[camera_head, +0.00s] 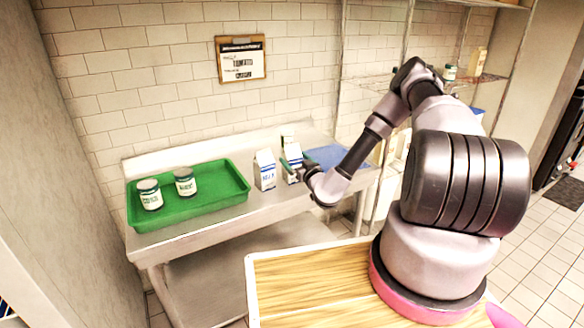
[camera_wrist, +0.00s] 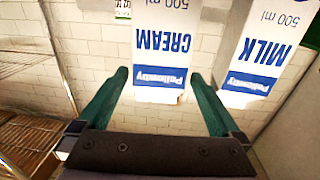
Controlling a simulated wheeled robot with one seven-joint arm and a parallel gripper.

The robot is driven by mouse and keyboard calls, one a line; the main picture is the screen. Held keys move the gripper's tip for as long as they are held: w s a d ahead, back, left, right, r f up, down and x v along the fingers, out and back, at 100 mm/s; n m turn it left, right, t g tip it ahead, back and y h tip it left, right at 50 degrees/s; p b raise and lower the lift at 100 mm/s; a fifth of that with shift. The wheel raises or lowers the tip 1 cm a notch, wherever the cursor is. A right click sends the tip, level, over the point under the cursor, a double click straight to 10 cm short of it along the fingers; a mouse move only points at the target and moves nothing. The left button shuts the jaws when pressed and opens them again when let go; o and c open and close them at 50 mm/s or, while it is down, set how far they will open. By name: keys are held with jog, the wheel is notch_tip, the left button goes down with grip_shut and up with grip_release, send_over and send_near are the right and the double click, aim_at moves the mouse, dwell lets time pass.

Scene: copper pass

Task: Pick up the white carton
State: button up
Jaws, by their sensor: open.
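Two white cartons with blue bands stand on the steel table. One is marked MILK (camera_head: 265,171) and also shows at the right of the wrist view (camera_wrist: 258,52). The other is marked CREAM (camera_wrist: 165,45) and is partly hidden by my gripper in the head view (camera_head: 291,176). My gripper (camera_wrist: 160,76) is open, with its green fingers on either side of the cream carton's lower part as pictured in the wrist view. I cannot tell whether the fingers touch it. In the head view my gripper (camera_head: 296,165) is at the cream carton.
A green tray (camera_head: 215,200) with two jars, one (camera_head: 149,194) and another (camera_head: 184,182), lies left on the steel table (camera_head: 200,230). Wire shelves (camera_head: 385,82) are behind my arm.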

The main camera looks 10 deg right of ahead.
jog(key=shift+r+x, duration=0.2)
jog(key=shift+x, duration=2.9)
jog(key=shift+d, duration=0.1)
grip_shut()
